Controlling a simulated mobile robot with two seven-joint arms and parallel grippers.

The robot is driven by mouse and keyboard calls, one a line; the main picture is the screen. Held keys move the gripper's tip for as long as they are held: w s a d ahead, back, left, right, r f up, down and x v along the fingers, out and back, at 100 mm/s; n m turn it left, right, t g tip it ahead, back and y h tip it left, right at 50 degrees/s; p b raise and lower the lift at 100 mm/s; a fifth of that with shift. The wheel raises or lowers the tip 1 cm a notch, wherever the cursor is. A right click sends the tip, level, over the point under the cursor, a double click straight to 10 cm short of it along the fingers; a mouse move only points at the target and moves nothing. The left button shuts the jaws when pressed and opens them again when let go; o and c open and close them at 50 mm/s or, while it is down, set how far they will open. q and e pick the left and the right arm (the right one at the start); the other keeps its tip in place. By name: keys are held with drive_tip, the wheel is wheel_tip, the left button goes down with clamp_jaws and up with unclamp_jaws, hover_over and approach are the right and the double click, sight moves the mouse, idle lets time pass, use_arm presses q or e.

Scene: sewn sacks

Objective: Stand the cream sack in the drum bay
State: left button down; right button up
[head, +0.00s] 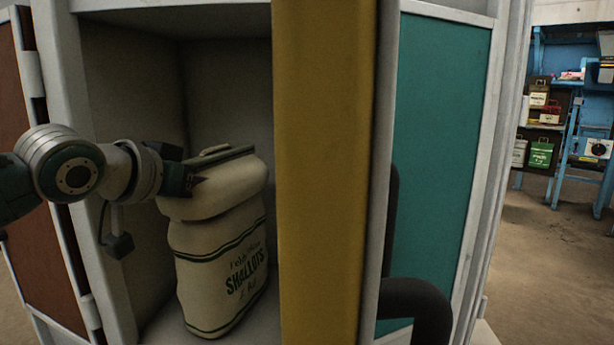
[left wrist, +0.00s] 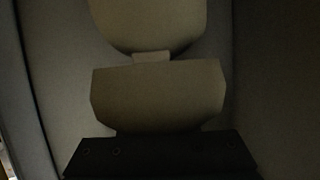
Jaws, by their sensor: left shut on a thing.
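The cream sack (head: 220,265) is inside the open bay of the drum (head: 130,80), roughly upright and leaning slightly. Green print on its front reads "SHALLOTS", and green bands run around it. Its base is at or very near the bay floor (head: 268,325); I cannot tell if it rests fully. My left gripper (head: 188,180) reaches in from the left and is shut on the sack's folded top. In the left wrist view, a pale part of the sack (left wrist: 157,95) lies just beyond the dark gripper (left wrist: 160,150). My right gripper is not in view.
A yellow upright panel (head: 325,170) borders the bay on the right, with a teal panel (head: 440,150) beyond it. A brown panel (head: 35,190) is on the left. A blue shelf (head: 570,120) with several sacks stands far right, with bare floor (head: 550,260) before it.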

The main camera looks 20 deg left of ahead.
use_arm(q)
drive_tip(key=c, duration=1.2)
unclamp_jaws()
drive_tip(key=o, duration=0.5)
drive_tip(key=shift+w+a, duration=0.1)
drive_tip(key=p+v, duration=0.3)
drive_tip(key=v, duration=0.9)
drive_tip(key=s+d+f+g, duration=0.3)
drive_tip(key=s+d+f, duration=0.1)
drive_tip(key=s, duration=0.3)
drive_tip(key=s+d+f+m+g, duration=0.1)
drive_tip(key=s+d+f+g, duration=0.2)
drive_tip(key=s+d+f, duration=0.2)
drive_tip(key=s+d+f+m+g, duration=0.1)
drive_tip(key=s+d+f+g, duration=0.3)
drive_tip(key=s+f, duration=0.3)
drive_tip(key=shift+s+d, duration=0.2)
drive_tip(key=shift+s, duration=0.4)
drive_tip(key=shift+s+d, duration=0.15)
drive_tip(key=shift+s, duration=0.5)
